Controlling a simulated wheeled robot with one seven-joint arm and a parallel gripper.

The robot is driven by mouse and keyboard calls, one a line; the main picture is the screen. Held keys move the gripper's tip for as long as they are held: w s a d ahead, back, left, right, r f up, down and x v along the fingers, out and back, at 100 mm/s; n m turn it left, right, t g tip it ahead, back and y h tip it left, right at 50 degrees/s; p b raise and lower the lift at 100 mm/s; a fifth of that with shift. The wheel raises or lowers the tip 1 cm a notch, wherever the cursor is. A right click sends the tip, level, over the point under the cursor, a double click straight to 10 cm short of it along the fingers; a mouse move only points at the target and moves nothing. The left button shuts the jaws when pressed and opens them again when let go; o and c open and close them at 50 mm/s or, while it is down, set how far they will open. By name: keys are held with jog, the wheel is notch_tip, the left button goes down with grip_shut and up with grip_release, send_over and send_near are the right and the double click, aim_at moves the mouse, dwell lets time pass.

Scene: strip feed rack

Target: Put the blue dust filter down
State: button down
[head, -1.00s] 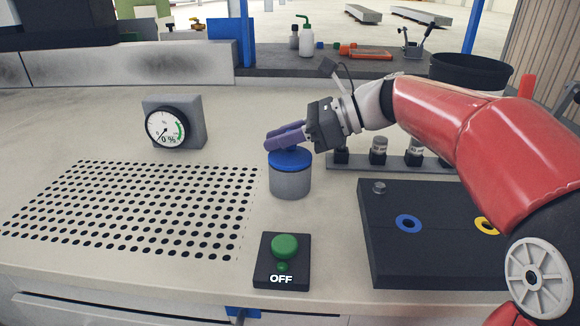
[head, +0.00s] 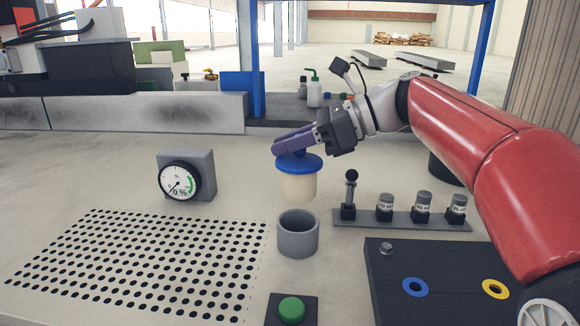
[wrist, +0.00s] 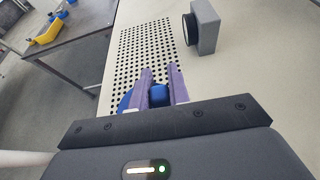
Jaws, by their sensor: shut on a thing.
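My gripper (head: 291,143) is shut on the knob of the blue dust filter (head: 298,185), which has a blue cap and a cream cylindrical body. The filter hangs upright in the air just above the open grey cup (head: 298,237), apart from it. In the wrist view my purple fingers (wrist: 157,88) close on the blue knob, and part of the blue cap (wrist: 125,101) shows beside them. The filter's body is hidden in that view.
A perforated plate area (head: 150,262) lies to the left, with a gauge (head: 180,179) behind it. A dark board with blue and yellow rings (head: 440,255) and a green button (head: 291,309) are in front.

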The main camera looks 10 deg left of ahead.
notch_tip(320, 180, up, 10)
jog(key=p, duration=0.2)
jog(key=shift+f+p, duration=0.15)
jog(key=shift+p, duration=0.15)
